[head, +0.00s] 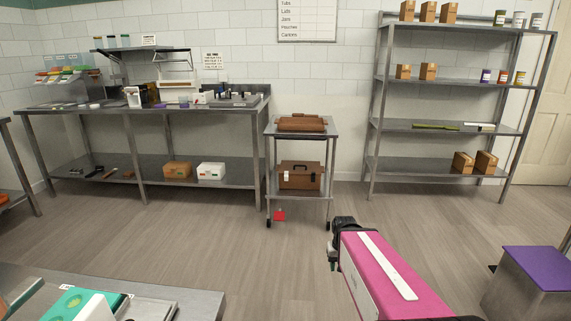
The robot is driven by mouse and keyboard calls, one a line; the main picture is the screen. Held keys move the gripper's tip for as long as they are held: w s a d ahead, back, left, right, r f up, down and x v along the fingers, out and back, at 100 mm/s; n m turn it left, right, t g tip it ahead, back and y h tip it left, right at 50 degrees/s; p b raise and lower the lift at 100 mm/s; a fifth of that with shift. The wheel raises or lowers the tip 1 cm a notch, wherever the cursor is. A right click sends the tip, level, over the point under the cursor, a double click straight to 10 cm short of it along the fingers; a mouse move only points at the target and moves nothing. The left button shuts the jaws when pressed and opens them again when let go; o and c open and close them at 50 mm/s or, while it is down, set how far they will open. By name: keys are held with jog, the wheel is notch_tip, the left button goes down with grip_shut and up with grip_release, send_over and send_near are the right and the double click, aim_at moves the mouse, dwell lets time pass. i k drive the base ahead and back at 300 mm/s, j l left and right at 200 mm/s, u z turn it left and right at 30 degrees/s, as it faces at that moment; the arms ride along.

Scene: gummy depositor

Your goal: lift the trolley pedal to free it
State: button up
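The trolley (331,161) is a small grey two-tier metal cart on wheels, standing in the middle against the tiled wall. A small red pedal (279,215) shows low at the trolley's front left, near the floor beside the left wheel. A flat brown case lies on the trolley's top tier and a brown box with a handle (300,177) sits on its lower tier. My pink and white arm reaches in from the lower right. My gripper (335,250) is dark, at the arm's far end, right of the pedal and apart from it. Its fingers are too small to make out.
A long steel bench (90,108) stands left of the trolley, and a tall shelf rack (447,81) stands to its right. A grey table (185,297) is at the lower left. A purple-topped box (541,268) is at the right. The floor before the trolley is clear.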

aim_at(280, 215)
jog(key=i+u, duration=0.25)
jog(key=i+l+u, duration=0.25)
jog(key=i, duration=0.25)
jog(key=i+l+u, duration=0.2)
jog(key=i, duration=0.15)
jog(key=u, duration=0.8)
